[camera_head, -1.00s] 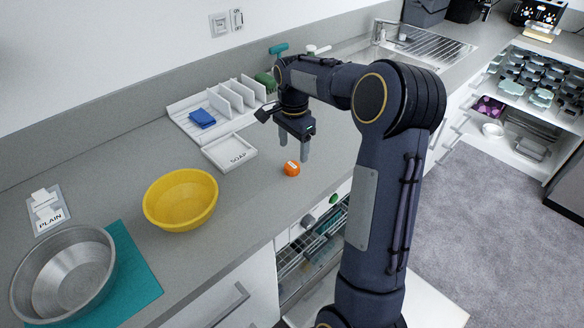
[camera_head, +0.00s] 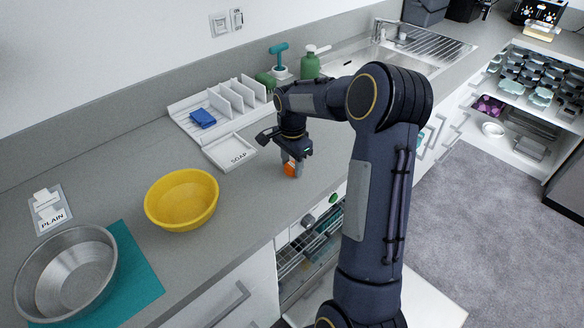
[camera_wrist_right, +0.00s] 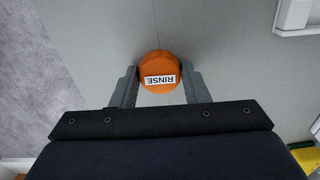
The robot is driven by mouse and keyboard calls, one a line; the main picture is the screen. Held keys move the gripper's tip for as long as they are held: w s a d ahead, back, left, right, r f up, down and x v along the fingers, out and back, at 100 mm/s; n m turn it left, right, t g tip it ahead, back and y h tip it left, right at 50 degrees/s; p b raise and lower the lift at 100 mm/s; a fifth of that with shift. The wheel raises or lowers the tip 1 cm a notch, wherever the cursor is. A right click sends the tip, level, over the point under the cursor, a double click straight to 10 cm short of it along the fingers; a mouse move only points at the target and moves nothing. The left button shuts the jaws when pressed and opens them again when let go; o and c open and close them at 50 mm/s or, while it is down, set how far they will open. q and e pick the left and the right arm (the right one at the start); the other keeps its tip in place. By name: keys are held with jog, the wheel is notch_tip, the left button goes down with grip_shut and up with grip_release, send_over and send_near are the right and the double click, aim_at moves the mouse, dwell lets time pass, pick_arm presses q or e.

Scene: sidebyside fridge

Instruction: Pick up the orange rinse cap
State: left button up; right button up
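The orange rinse cap (camera_head: 290,169) stands on the grey counter near its front edge. In the right wrist view the cap (camera_wrist_right: 158,68) shows a white label reading RINSE. My right gripper (camera_head: 292,168) is down at the counter with one finger on each side of the cap. In the right wrist view the fingers of my right gripper (camera_wrist_right: 159,72) meet the cap's two sides, and it looks shut on the cap. The cap seems to rest at counter level. The fingers partly hide it in the head view. My left gripper is not in view.
A white SOAP tray (camera_head: 217,158) and a white divided rack (camera_head: 186,126) with a blue block lie behind the gripper. A yellow bowl (camera_head: 157,211) and a metal bowl (camera_head: 88,255) stand to the left. The open dishwasher (camera_head: 290,262) lies below the counter edge.

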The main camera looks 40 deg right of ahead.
jog(key=shift+c, duration=1.4)
